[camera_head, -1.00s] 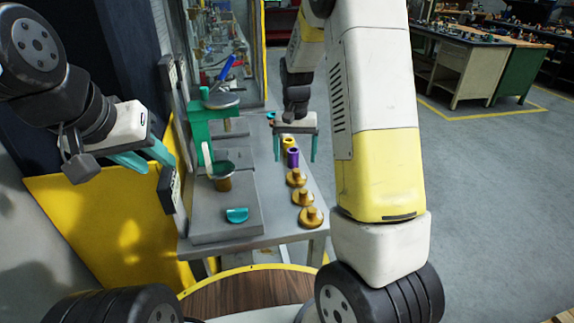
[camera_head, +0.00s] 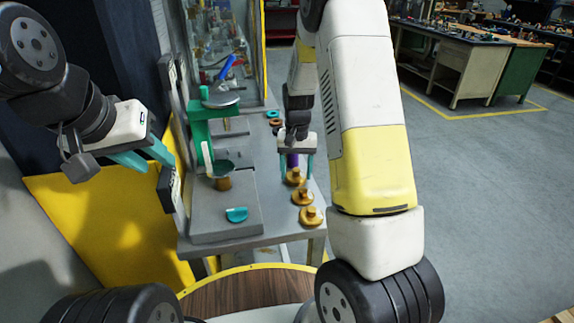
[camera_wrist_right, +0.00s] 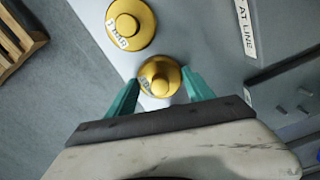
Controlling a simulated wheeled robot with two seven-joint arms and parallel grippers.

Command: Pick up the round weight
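Several round gold weights with a raised central knob stand in a row on the right side of the grey table. In the head view the far one (camera_head: 296,178) is just below my right gripper (camera_head: 295,177), the middle one (camera_head: 303,198) and the near one (camera_head: 311,216) are closer to me. My right gripper is open, fingers pointing down. In the right wrist view a labelled gold weight (camera_wrist_right: 160,76) appears between the open fingertips (camera_wrist_right: 160,78); contact cannot be told. A second weight (camera_wrist_right: 130,25) lies beside it. My left gripper (camera_head: 160,166) is open and empty, left of the table.
A purple cylinder (camera_head: 292,160) shows between or behind the right fingers. A green press stand (camera_head: 201,135) with a brass part (camera_head: 223,184) stands on the left of the table (camera_head: 275,237). A teal half-disc (camera_head: 237,214) lies on its grey base.

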